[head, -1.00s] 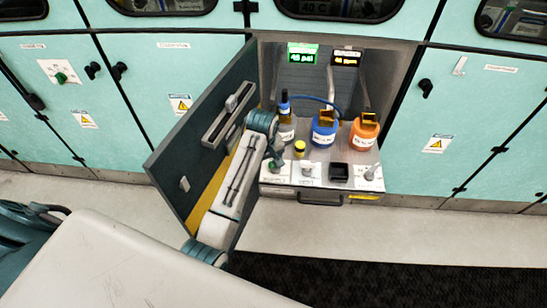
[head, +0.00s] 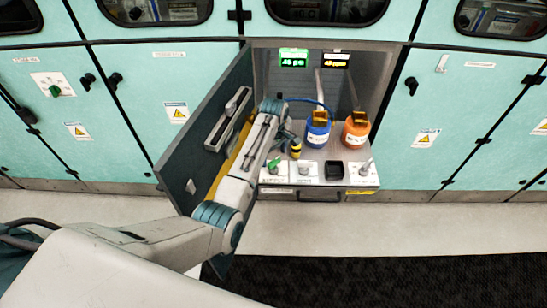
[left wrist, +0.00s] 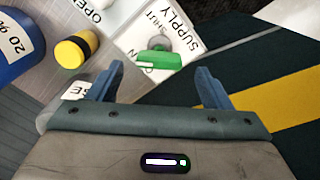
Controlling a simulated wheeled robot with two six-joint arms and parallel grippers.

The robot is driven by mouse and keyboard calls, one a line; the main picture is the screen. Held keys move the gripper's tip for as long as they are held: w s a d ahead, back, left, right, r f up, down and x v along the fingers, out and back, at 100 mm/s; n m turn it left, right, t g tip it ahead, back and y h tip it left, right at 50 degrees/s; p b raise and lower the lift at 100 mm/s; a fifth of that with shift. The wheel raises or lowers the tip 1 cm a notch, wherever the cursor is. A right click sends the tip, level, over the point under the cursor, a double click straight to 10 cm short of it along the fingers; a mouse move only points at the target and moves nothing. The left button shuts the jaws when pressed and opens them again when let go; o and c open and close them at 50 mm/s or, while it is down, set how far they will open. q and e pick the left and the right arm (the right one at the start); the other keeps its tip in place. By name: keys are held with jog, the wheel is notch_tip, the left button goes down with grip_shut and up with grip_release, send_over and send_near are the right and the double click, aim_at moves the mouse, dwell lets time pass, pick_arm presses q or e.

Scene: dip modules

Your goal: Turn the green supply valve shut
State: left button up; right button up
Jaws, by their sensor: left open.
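The green supply valve handle (left wrist: 160,61) lies in the left wrist view beside a white plate (left wrist: 190,22) marked SUPPLY and SHUT, with part of OPEN showing under the handle. Its handle lies roughly across the picture. In the head view the green valve (head: 273,163) is small at the left of the tray front, close to my arm. My left gripper (left wrist: 161,72) is open, with one blue finger on each side of the handle and a gap to each. I cannot tell whether the fingertips reach down to its height. My right gripper is not in view.
A yellow-capped black cylinder (left wrist: 76,50) stands near the left finger. Blue (head: 318,131) and orange (head: 356,133) bottles stand behind, and a black square cup (head: 334,170) at the tray front. The open cabinet door (head: 208,138) stands close beside my left arm.

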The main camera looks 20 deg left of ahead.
aim_at(274, 160)
pick_arm(q)
jog(key=shift+f, duration=1.55)
jog(key=shift+c, duration=0.4)
jog(key=c, duration=0.9)
jog(key=shift+r+m+p, duration=0.2)
jog(key=shift+m+p, duration=0.4)
jog(key=shift+p, duration=0.15)
jog(key=shift+m+p, duration=0.95)
jog(key=shift+m, duration=0.25)
jog(key=m+p, duration=0.1)
jog(key=m, duration=0.2)
jog(key=shift+p, duration=0.4)
jog(key=shift+f+m+p, duration=0.1)
jog(key=shift+m+p, duration=0.35)
jog(key=shift+m, duration=0.65)
